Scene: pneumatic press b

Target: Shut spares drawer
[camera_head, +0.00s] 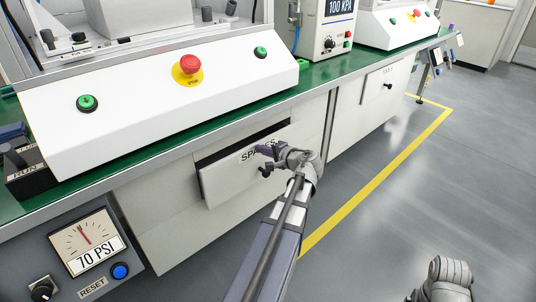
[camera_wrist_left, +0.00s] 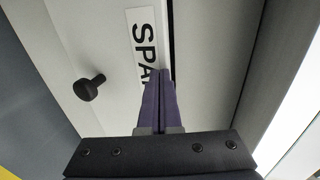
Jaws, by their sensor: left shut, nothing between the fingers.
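The spares drawer (camera_head: 232,172) is white and sits under the green bench top. It stands partly open, with a dark gap along its top edge. Its front also shows in the left wrist view (camera_wrist_left: 105,45), with the label "SPA" (camera_wrist_left: 144,40) partly hidden by my fingers. A black knob (camera_wrist_left: 89,88) sticks out of the front. My left gripper (camera_head: 264,151) is shut and empty, its purple fingertips (camera_wrist_left: 160,75) in front of the label, above the knob in the head view. I cannot tell whether they touch the drawer.
The green bench (camera_head: 345,70) overhangs the drawer and carries a white control box with a red stop button (camera_head: 190,64). A gauge panel (camera_head: 85,245) stands at lower left. Another drawer (camera_head: 385,83) is farther right. The floor beyond the yellow line (camera_head: 385,178) is clear.

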